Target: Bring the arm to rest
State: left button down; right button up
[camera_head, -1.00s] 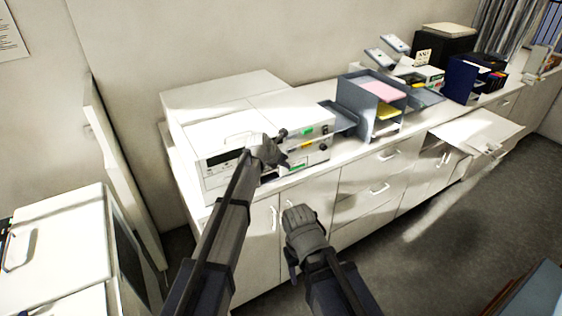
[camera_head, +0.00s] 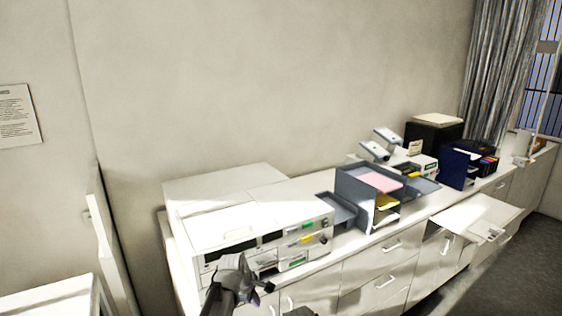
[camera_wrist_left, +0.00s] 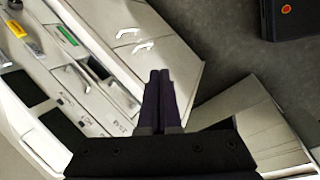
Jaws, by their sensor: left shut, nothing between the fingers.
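My left arm comes in at the bottom of the head view, with its dark left gripper (camera_head: 240,284) in front of the white device on the counter. In the left wrist view the two fingers of the left gripper (camera_wrist_left: 160,76) lie side by side, shut with nothing between them. Its fingertips show over the cabinet fronts and the grey floor; contact is not visible. Only a small dark piece of my right arm shows at the bottom edge of the head view, and its fingers are hidden.
The white device (camera_head: 225,222) stands on the counter close behind the left gripper. A grey paper sorter (camera_head: 352,190) stands to its right. White drawers (camera_head: 385,280) with handles line the counter front. Grey floor (camera_head: 515,270) is open at right.

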pick_arm(q)
jog(key=s+a+f+m+g+y, duration=0.1)
jog(key=s+a+m+g, duration=0.1)
jog(key=s+a+m, duration=0.5)
jog(key=s+a+f+m+g+y, duration=0.1)
jog(key=s+a+m, duration=0.1)
jog(key=s+m, duration=0.8)
jog(key=s+d+f+b, duration=0.2)
jog(key=d+f+b, duration=0.1)
jog(key=f+b, duration=0.3)
jog(key=s+d+f+m+y+b, duration=0.1)
jog(key=s+d+f+b, duration=0.2)
jog(key=f+b, duration=0.3)
jog(key=s+d+f+m+g+b, duration=0.1)
jog(key=s+d+f+b, duration=0.1)
jog(key=d+f+b, duration=0.3)
jog(key=shift+s+f+y+b, duration=0.35)
jog(key=shift+f+b, duration=0.1)
jog(key=shift+b, duration=0.2)
